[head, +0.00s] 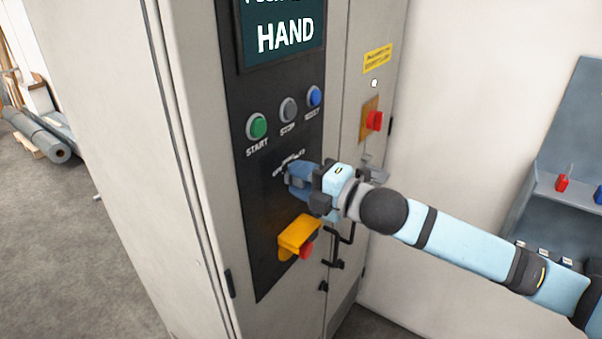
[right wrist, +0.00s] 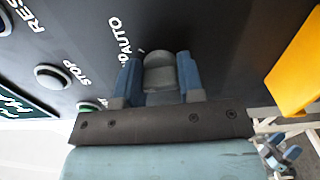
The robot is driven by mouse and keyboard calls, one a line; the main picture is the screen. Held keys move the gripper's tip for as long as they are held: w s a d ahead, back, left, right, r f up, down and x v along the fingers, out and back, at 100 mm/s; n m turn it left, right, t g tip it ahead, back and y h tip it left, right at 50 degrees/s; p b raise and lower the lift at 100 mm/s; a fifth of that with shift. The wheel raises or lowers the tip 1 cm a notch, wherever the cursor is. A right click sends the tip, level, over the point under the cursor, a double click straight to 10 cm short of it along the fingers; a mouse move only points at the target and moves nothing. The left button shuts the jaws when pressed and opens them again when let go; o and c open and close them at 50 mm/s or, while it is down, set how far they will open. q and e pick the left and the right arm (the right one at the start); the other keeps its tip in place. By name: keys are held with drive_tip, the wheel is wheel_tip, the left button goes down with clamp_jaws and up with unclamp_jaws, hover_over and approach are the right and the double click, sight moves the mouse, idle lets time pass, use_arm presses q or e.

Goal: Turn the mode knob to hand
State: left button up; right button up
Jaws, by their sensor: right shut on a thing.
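The mode knob (right wrist: 160,72) is a grey knob on the dark control panel (head: 265,180), seen between my fingers in the right wrist view. The label near it reads "AUTO" in part; the rest is hidden. My right gripper (right wrist: 158,78) is shut on the knob, one blue finger on each side. In the head view my right gripper (head: 298,178) covers the knob at the middle of the panel. The display (head: 284,35) at the top of the panel reads "HAND".
Green start (head: 257,126), grey stop (head: 289,109) and blue reset (head: 314,96) buttons sit above the knob. A yellow guard (head: 298,233) juts out just below my gripper. A red switch (head: 374,121) is on the cabinet's right side. Shelves stand far right.

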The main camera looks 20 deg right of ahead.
idle(0.4)
drive_tip(key=o, duration=0.9)
drive_tip(key=b+v, duration=0.3)
drive_tip(key=v, duration=1)
drive_tip(key=shift+s+d+b, duration=0.25)
drive_tip(key=shift+s+b, duration=0.05)
drive_tip(key=shift+b, duration=0.1)
